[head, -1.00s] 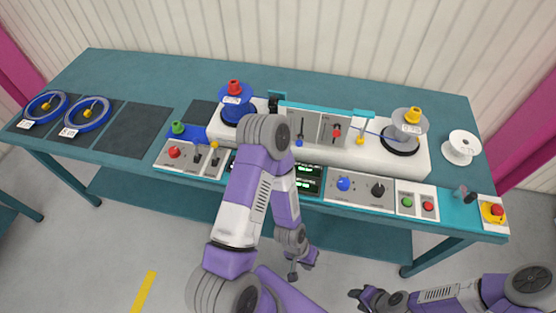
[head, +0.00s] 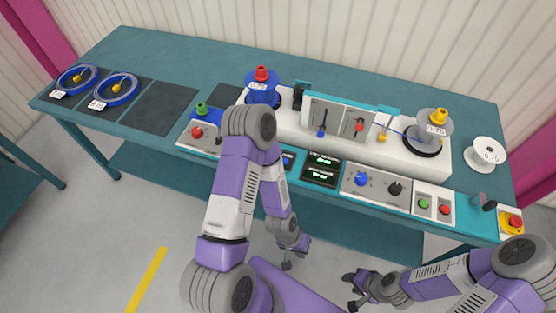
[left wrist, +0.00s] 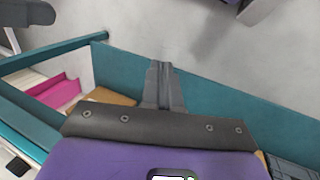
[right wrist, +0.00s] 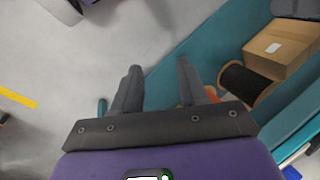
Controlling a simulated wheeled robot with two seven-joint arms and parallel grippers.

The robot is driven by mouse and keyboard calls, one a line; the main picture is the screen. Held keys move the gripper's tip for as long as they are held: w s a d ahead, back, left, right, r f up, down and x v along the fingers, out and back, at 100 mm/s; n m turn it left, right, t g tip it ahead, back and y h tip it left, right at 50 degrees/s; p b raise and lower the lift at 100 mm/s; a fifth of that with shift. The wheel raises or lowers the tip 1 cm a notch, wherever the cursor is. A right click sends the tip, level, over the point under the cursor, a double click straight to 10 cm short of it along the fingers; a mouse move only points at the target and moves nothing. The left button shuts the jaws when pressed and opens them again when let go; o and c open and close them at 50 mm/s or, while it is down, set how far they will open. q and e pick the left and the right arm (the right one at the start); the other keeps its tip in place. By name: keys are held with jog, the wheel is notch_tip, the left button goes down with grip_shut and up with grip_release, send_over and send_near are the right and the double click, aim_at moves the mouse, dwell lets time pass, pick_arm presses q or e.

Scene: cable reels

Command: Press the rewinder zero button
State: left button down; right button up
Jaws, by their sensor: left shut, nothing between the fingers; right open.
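The rewinder (head: 285,125) is a white machine on the teal bench, with a blue reel (head: 262,92) on its left and a grey reel (head: 434,124) on its right. A small blue spot (head: 288,161) shows left of the display, partly behind my left arm; I cannot tell which control is the zero button. My left gripper (head: 286,266) is shut and empty, below the bench front. My right gripper (head: 350,290) is open and empty, lower right, away from the bench.
Green (head: 424,203) and red (head: 445,209) buttons and a red emergency stop (head: 515,221) lie to the right. A white spool (head: 487,153) stands at the far right. Blue cable coils (head: 117,88) lie on mats at the left. A cardboard box (right wrist: 282,47) is under the bench.

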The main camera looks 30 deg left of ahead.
jog(key=shift+o, duration=2.4)
jog(key=shift+r+p, duration=0.3)
jog(key=shift+p, duration=0.05)
pick_arm(q)
jog(key=w+a+r+n+t, duration=0.2)
jog(key=w+a+r+n, duration=0.3)
jog(key=w+n, duration=0.1)
jog(key=w+a+r+n+t+y+p, duration=0.1)
jog(key=w+a+r+n+t, duration=0.1)
jog(key=w+a+r+n, duration=0.2)
jog(key=w+a+r+n+t, duration=0.3)
jog(key=w+a+r+n, duration=0.2)
jog(key=w+r+n, duration=0.2)
jog(key=shift+w+a+r+n, duration=0.2)
jog(key=shift+w+r, duration=0.1)
jog(key=shift+w, duration=0.25)
jog(key=shift+w+a+r+n, duration=0.15)
jog(key=shift+w+r, duration=0.15)
jog(key=shift+w, duration=0.25)
jog(key=w+a+r+n+t+y+p, duration=0.1)
jog(key=w+a+r+n, duration=0.1)
jog(key=a+r+n, duration=0.2)
notch_tip(320, 180, up, 2)
jog(key=shift+w+a+r, duration=0.1)
jog(key=shift+w+a, duration=0.05)
jog(key=shift+a, duration=0.5)
pick_arm(e)
notch_tip(320, 180, up, 2)
